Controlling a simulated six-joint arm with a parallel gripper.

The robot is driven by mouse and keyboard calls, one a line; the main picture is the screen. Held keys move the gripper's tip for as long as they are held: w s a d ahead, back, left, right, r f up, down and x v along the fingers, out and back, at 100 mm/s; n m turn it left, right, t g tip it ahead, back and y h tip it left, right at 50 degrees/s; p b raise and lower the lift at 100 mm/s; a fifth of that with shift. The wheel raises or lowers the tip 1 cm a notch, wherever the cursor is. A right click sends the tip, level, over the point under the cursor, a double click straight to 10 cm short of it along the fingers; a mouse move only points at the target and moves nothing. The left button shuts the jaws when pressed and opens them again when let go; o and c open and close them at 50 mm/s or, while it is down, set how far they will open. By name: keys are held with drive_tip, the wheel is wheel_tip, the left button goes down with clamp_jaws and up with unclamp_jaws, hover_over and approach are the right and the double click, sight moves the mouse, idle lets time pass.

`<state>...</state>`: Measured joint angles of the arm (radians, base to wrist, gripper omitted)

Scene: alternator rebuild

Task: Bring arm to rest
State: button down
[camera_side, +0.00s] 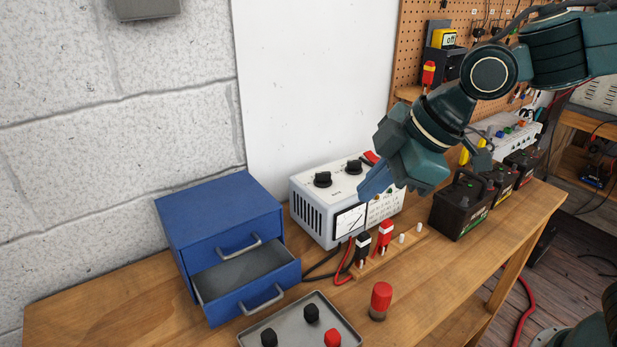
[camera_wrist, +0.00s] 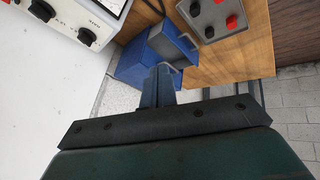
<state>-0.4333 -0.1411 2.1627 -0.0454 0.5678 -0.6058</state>
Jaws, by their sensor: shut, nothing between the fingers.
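My gripper (camera_side: 370,188) hangs in the air in front of the white and grey meter box (camera_side: 308,208), above the bench and touching nothing I can make out. Its blue fingers also show in the wrist view (camera_wrist: 158,72); they are shut together with nothing between them. My dark green arm reaches in from the upper right, bent at the elbow with the wrist angled down and left.
The blue cabinet (camera_side: 215,215) has its lower drawer (camera_side: 243,278) pulled out, empty inside. A grey tray (camera_side: 270,320) with knobs, a red-capped jar (camera_side: 380,300), clamps on a wooden strip (camera_side: 375,262) and black batteries (camera_side: 462,205) stand on the bench. The bench's right front is clear.

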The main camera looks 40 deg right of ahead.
drive_tip(key=s+d+m+h, duration=0.3)
drive_tip(key=s+d+m, duration=0.9)
drive_tip(key=s+d, duration=0.4)
drive_tip(key=shift+d+f, duration=0.15)
drive_tip(key=shift+d, duration=0.25)
drive_tip(key=shift+w, duration=0.1)
